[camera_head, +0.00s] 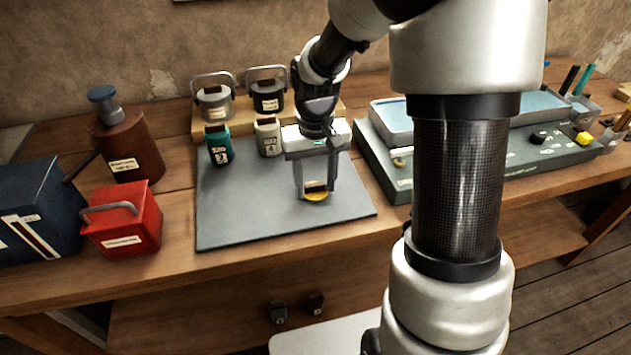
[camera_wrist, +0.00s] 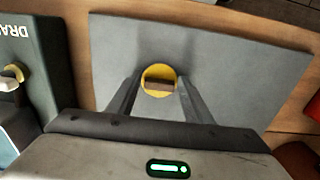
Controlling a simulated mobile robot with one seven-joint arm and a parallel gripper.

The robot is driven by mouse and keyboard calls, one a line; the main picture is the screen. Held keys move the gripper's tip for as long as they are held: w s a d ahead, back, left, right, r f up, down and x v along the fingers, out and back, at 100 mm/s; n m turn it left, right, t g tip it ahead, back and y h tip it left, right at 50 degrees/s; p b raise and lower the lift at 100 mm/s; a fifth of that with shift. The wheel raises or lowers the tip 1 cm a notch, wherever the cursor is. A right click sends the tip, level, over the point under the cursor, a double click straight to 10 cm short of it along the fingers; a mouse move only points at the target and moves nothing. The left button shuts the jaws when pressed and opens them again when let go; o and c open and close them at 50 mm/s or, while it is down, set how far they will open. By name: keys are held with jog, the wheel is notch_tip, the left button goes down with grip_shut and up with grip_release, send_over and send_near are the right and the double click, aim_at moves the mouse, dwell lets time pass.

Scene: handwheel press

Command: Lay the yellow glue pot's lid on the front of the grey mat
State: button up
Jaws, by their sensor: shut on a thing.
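A yellow round lid (camera_head: 316,197) with a brown bar knob shows low over the grey mat (camera_head: 240,215), toward the mat's front right part. My gripper (camera_head: 317,187) points down with its fingers shut on the lid's knob. In the wrist view the lid (camera_wrist: 158,80) sits between the two fingertips (camera_wrist: 158,90), with the mat (camera_wrist: 235,60) around it. I cannot tell whether the lid touches the mat or hangs just above it. The yellow glue pot itself cannot be made out.
A teal bottle (camera_head: 218,146) and a pale bottle (camera_head: 268,137) stand at the mat's back. Behind them are a grey pot (camera_head: 214,103) and a black pot (camera_head: 267,97). A red box (camera_head: 125,225) stands left and a grey-green tray unit (camera_head: 385,165) right. The mat's front left is clear.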

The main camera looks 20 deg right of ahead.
jog(key=o, duration=1)
